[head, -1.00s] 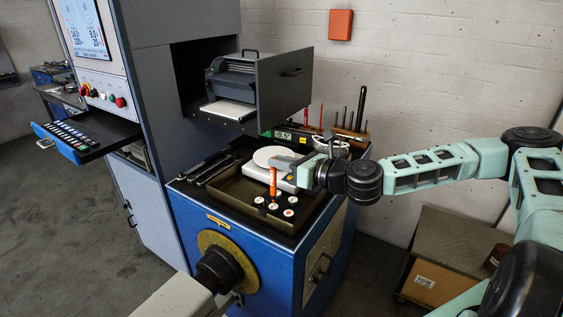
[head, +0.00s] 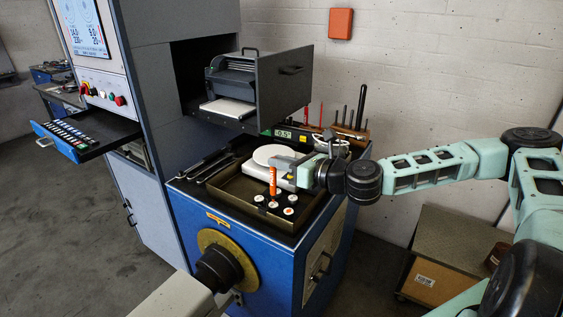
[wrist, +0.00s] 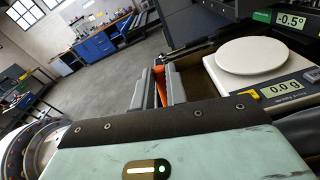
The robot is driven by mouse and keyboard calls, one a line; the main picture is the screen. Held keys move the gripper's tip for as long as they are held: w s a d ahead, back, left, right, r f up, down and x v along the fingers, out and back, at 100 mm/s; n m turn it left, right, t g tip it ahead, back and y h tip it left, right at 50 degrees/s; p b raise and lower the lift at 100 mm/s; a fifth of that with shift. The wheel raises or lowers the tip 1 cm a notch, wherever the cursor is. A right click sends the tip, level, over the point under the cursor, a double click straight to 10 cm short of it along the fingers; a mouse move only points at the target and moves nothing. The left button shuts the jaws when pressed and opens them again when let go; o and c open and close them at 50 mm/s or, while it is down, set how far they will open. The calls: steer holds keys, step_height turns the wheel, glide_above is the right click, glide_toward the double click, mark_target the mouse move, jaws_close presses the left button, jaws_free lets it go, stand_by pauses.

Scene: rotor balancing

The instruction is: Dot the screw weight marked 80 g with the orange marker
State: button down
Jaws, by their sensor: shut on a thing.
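My gripper (head: 281,164) is shut on the orange marker (head: 272,182) and holds it upright, tip down. In the wrist view the marker (wrist: 160,86) shows as an orange strip between the fingers. Several small white-topped screw weights (head: 288,211) stand in the tray (head: 238,207) on the blue cabinet. The marker's lower end is over or just behind this group. I cannot tell whether it touches a weight. The marks on the weights are too small to read, so I cannot pick out the 80 g one.
A scale with a round white pan (wrist: 257,56) stands just behind the marker; its display (wrist: 287,91) reads 0.0 g. Upright tools in a wooden rack (head: 347,134) are behind it. An open grey drawer (head: 284,85) overhangs the back. Dark tools (head: 207,167) lie left of the tray.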

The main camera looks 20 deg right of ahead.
steer(key=shift+f+b, duration=0.3)
steer(key=shift+f, duration=0.35)
stand_by(1.2)
step_height(320, 180, up, 7)
steer(key=p, duration=0.6)
stand_by(0.3)
stand_by(0.4)
